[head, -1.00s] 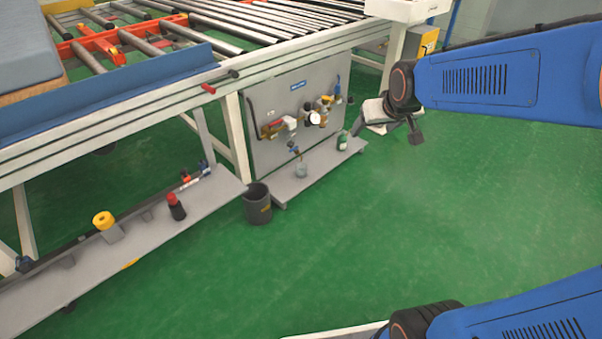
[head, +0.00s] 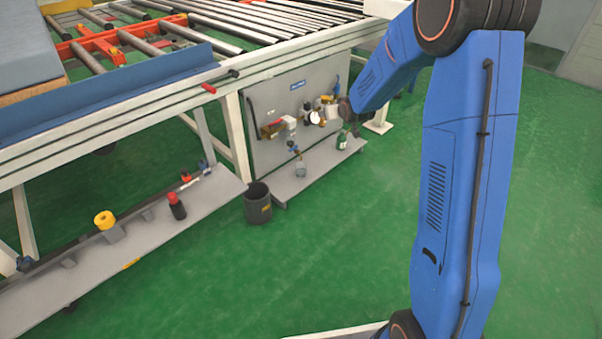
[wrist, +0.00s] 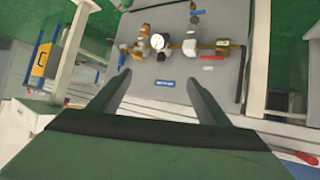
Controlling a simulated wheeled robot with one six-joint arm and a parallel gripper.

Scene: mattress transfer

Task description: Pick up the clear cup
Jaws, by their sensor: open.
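A small clear cup (head: 300,169) stands on the low grey shelf under the valve panel in the head view, near a blue-handled fitting. I cannot make it out clearly in the wrist view. My gripper (wrist: 157,80) is open, with two dark fingers spread apart and nothing between them. It points toward the valve panel (wrist: 170,85), which appears upside down in the wrist view. In the head view my arm reaches to the front of the panel, above and right of the cup; the fingers are hard to make out there.
A dark bin (head: 258,205) stands on the floor at left. The conveyor frame (head: 130,110) overhangs the panel. The green floor in front is clear.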

